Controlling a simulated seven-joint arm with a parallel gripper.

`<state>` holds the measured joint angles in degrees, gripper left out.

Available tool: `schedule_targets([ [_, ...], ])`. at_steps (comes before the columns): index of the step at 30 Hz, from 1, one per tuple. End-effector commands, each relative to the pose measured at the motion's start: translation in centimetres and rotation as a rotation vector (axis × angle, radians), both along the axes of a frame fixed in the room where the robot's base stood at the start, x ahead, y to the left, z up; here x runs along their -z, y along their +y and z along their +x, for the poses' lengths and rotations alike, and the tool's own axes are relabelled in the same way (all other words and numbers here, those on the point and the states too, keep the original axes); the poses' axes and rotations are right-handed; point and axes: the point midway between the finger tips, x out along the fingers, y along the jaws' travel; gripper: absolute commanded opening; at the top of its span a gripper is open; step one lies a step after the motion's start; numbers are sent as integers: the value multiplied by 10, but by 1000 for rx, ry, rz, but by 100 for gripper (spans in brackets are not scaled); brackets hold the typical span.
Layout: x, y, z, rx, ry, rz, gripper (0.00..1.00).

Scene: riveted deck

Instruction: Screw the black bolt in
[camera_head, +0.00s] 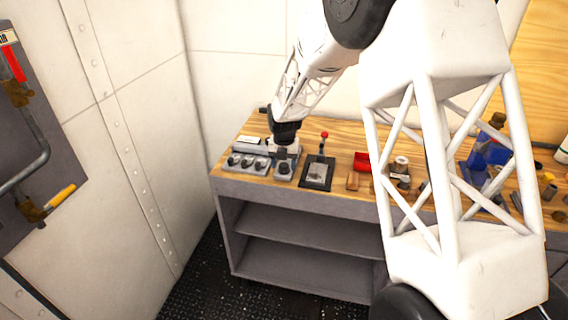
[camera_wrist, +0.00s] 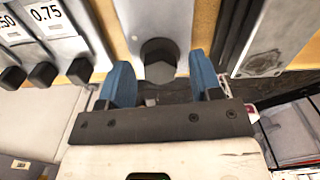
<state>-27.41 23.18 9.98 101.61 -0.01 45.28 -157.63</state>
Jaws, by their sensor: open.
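A black hex-headed bolt (camera_wrist: 158,58) sits at the front of a grey metal block in the wrist view. The same grey block (camera_head: 285,174) shows in the head view on the workbench, below my arm's end. My gripper (camera_wrist: 160,64) is open, with one blue finger on each side of the bolt head and a visible gap to each. How far the bolt is threaded in is hidden behind its head. In the head view my gripper's fingers cannot be made out clearly.
A grey rack of several black hex heads (camera_wrist: 42,74), with labels such as 0.75, stands close left. A dark-framed metal plate (camera_wrist: 285,38) lies to the right. On the bench (camera_head: 339,190) are a red-knobbed lever (camera_head: 324,136), a red bin (camera_head: 362,161) and blue bins.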

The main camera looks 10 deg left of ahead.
Motion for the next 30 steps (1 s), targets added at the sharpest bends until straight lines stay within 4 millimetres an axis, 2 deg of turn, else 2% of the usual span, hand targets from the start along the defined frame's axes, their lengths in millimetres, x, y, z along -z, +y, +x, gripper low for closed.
schedule_targets([
  [8, 1, 0, 0, 0, -1, 0, 59],
  [11, 1, 0, 0, 0, -1, 0, 46],
  [18, 1, 0, 0, 0, -1, 0, 10],
  [30, 0, 0, 0, 49, -1, 0, 9],
])
